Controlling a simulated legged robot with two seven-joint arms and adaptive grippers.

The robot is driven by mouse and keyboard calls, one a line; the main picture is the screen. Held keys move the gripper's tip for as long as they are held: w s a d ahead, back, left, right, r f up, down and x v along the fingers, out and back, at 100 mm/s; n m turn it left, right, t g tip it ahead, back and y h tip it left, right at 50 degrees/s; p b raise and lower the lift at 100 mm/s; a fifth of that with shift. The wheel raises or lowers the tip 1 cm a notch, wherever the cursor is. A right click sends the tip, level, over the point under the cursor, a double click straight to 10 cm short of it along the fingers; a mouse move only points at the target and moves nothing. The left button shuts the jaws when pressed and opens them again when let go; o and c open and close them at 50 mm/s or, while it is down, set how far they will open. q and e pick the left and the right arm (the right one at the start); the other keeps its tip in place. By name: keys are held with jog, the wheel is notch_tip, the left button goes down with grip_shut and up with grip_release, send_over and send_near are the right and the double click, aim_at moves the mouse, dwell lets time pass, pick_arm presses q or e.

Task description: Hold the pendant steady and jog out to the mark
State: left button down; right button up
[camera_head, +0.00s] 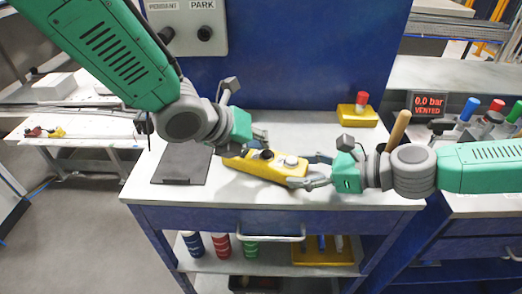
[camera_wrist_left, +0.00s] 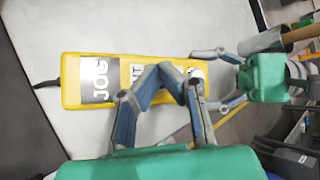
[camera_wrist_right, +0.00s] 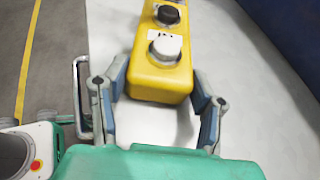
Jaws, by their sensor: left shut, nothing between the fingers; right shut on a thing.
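The yellow pendant (camera_head: 240,163) lies on the white bench top, with a black knob and a pale button on its upper face. In the left wrist view the pendant (camera_wrist_left: 72,80) shows a JOG label and a cable at its left end. My right gripper (camera_head: 306,180) is shut on the pendant's button end; the right wrist view shows its fingers (camera_wrist_right: 160,90) on both sides of the body. My left gripper (camera_head: 262,140) is shut and empty; in the left wrist view its fingertips (camera_wrist_left: 170,70) overlap the pendant's labelled face. Whether they touch it is unclear.
A dark mat (camera_head: 180,164) lies left of the pendant. A red button on a yellow base (camera_head: 358,112) stands at the back right. A panel marked PARK (camera_head: 188,28) is on the blue wall. Bench is clear behind the pendant.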

pick_arm(q)
jog(key=shift+d, duration=0.1)
pick_arm(e)
jog(key=shift+d+r, duration=0.1)
pick_arm(q)
jog(key=shift+f, duration=0.2)
jog(key=shift+f, duration=0.35)
dwell(1.7)
jog(key=shift+r, duration=0.1)
dwell(2.4)
jog(key=shift+r, duration=0.85)
jog(key=shift+r, duration=2.55)
